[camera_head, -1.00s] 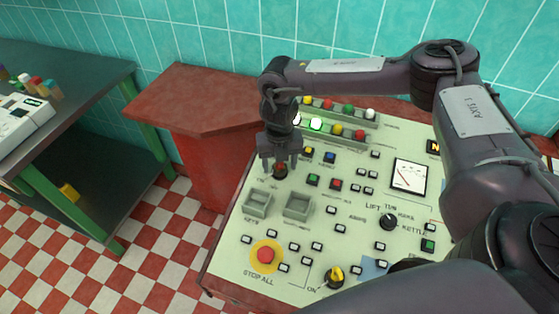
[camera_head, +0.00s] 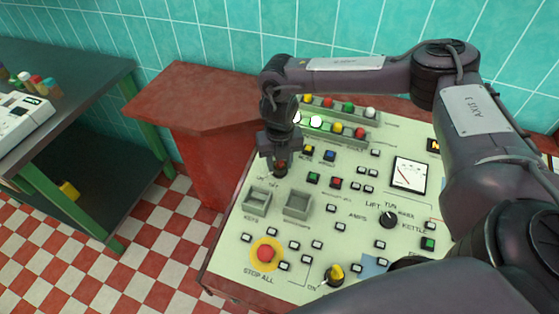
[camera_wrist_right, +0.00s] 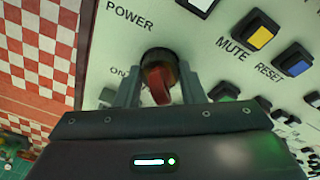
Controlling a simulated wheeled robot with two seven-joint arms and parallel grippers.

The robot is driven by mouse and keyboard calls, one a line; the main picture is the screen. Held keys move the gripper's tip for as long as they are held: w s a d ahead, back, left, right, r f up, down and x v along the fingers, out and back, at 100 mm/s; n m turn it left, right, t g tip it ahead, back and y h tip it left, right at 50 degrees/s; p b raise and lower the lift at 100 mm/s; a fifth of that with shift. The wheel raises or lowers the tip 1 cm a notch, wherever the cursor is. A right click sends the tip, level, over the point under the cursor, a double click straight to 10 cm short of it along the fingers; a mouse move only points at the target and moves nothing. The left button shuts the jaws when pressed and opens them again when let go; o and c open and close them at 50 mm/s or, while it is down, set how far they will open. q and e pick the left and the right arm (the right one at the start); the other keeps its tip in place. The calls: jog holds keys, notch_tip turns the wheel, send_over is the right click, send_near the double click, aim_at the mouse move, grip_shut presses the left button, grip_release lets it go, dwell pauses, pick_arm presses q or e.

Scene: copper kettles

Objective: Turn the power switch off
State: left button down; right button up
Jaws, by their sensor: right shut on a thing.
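The power switch (camera_head: 281,169) is a small dark knob with a red handle near the far left of the cream control panel (camera_head: 330,250). In the right wrist view the switch (camera_wrist_right: 160,86) sits under the word POWER, with ON printed at its left. My right gripper (camera_head: 279,168) points down at the panel and is shut on the switch, one finger on each side. In the wrist view the fingers flank the red handle, which looks slightly tilted; its exact setting I cannot tell. My left gripper is not in view.
Yellow and blue buttons (camera_head: 318,155) are close to the right of my gripper. Rows of coloured lamps (camera_head: 340,110) stand behind. A red cabinet (camera_head: 190,100) is at the left.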

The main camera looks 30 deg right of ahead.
jog(key=shift+n+b, duration=0.5)
jog(key=shift+n, duration=1.3)
jog(key=shift+n+b, duration=0.7)
jog(key=shift+n, duration=1.8)
jog(key=o, duration=1)
notch_tip(320, 180, up, 8)
jog(key=shift+f, duration=0.1)
